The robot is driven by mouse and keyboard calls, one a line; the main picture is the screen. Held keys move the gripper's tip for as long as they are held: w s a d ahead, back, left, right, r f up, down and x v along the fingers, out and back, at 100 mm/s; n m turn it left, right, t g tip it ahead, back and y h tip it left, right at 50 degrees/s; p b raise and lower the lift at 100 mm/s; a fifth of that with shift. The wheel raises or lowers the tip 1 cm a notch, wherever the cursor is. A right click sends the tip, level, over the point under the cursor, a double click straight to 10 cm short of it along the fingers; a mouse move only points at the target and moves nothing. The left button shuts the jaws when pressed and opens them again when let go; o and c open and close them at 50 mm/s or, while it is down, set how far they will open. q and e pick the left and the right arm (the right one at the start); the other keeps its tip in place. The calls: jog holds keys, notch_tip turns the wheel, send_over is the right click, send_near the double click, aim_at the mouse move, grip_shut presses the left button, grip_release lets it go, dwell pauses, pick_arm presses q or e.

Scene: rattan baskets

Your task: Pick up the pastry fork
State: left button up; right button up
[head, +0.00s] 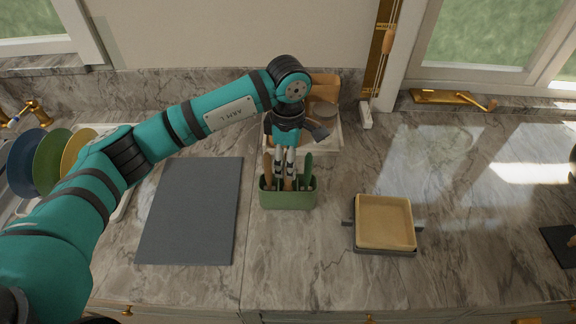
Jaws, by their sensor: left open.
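My left arm reaches in from the left over the counter. Its gripper (286,180) points down at the green utensil holder (288,201), with its fingertips at the holder's opening. The gripper is open, with its fingers only a little apart. Several utensils stand in the holder: a brown handle (268,170) on the left and a dark green handle (307,170) on the right. Another brownish handle shows partly between the fingertips. I cannot tell which of these is the pastry fork. My right gripper does not show.
A dark grey board (192,212) lies left of the holder. A square yellow dish (385,222) stands on a grey base to the right. Plates (52,160) stand in a rack at far left. A tray (334,141) with items is behind the gripper. The right counter is mostly clear.

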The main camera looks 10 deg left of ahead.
pick_arm(q)
jog(key=shift+f, duration=0.8)
grip_shut()
